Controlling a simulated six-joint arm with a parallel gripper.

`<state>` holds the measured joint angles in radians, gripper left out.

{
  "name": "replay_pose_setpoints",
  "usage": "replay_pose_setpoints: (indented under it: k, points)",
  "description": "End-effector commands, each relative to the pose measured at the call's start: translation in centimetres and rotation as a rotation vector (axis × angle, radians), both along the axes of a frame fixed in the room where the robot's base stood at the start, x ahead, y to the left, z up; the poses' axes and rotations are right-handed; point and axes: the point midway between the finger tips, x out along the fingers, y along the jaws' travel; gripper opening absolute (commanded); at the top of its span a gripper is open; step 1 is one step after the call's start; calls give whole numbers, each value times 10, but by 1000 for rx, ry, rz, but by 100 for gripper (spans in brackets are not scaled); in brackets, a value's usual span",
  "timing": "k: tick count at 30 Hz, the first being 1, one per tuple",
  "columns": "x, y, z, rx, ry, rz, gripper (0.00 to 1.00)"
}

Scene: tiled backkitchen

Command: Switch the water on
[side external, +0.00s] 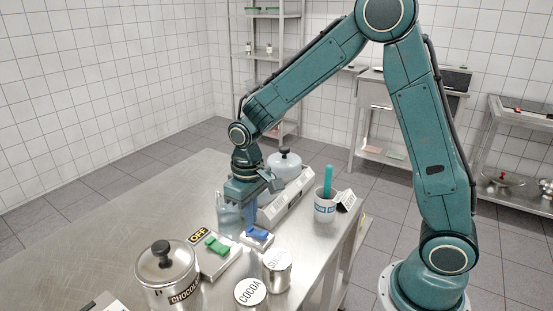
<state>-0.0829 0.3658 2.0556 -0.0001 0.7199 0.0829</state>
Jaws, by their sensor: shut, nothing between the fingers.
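A switch box with a blue rocker (257,234) sits on the steel table, just below my gripper in the picture. I cannot read a water label on it. A second switch box with a green rocker (216,245) stands to its left, with an "OFF" sign (199,235) at its back. My gripper (247,208) points down, shut and empty, above and behind the blue rocker. Its fingertips are hard to make out against a pale bluish, see-through shape (228,218) beside them. I cannot tell whether the gripper touches anything.
A lidded pot marked chocolate (166,273) stands front left. A cocoa lid (250,292) and a tin (277,271) are at the front. A grey kettle (284,165) is behind my gripper.

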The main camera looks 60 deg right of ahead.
Motion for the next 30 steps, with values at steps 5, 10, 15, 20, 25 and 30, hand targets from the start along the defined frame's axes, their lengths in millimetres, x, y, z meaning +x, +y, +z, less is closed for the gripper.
replay_pose_setpoints:
  k: [5, 10, 15, 20, 25, 30]
  points:
    - [0, 0, 11, 0, -2, 0, 0]
    - [0, 0, 21, 0, -2, 0, 0]
    - [0, 0, 30, 0, -2, 0, 0]
    - [0, 0, 39, 0, -2, 0, 0]
    - [0, 0, 48, 0, 0, 0, 0]
    - [0, 0, 53, 0, -1, 0, 0]
